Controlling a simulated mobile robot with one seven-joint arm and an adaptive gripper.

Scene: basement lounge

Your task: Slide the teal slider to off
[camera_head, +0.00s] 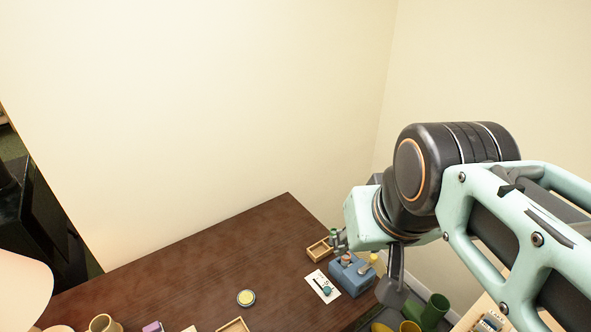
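A small white plate (322,286) with a dark slot lies on the dark wooden table. A teal knob (326,291) sits toward its lower right end; any on or off marking is too small to read. My gripper (366,264) is above the table's right side, up and to the right of the plate. Its two dark fingers are spread wide apart, with nothing seen between their tips. It appears apart from the teal knob.
A blue box (352,284) with reddish and yellow knobs stands just right of the plate, under my gripper. A wooden tray (318,251) lies behind. Green (435,309) and yellow cups stand right. The table's middle is clear.

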